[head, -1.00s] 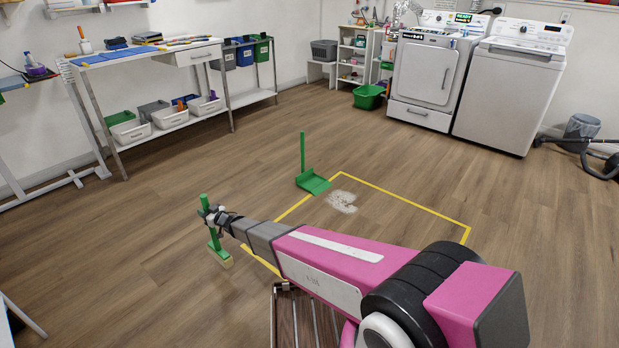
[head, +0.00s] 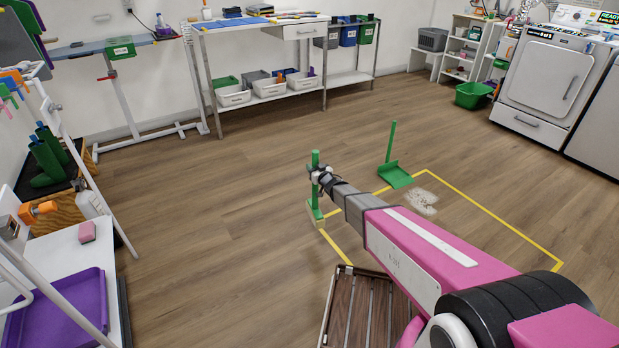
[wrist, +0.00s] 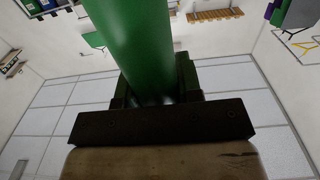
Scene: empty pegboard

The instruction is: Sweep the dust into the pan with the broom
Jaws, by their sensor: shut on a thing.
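My gripper (head: 322,176) is shut on the green handle of the broom (head: 315,160) in the head view. The broom is upright, and its head (head: 315,213) is at or just above the floor near the left corner of the yellow outline. The wrist view shows the green handle (wrist: 130,45) close up, with a pale brown block (wrist: 165,163) along the bottom edge. The green dustpan (head: 395,175) with its upright handle stands on the floor at the outline's far left edge. The pale dust patch (head: 422,202) lies inside the outline, right of the pan and apart from the broom.
A yellow outline (head: 490,215) marks the floor. A slatted wooden thing (head: 370,300) is at the bottom middle. A white shelf with a purple tray (head: 60,310) stands at the left. A workbench (head: 265,60) and a dryer (head: 550,85) stand at the back. The left floor is clear.

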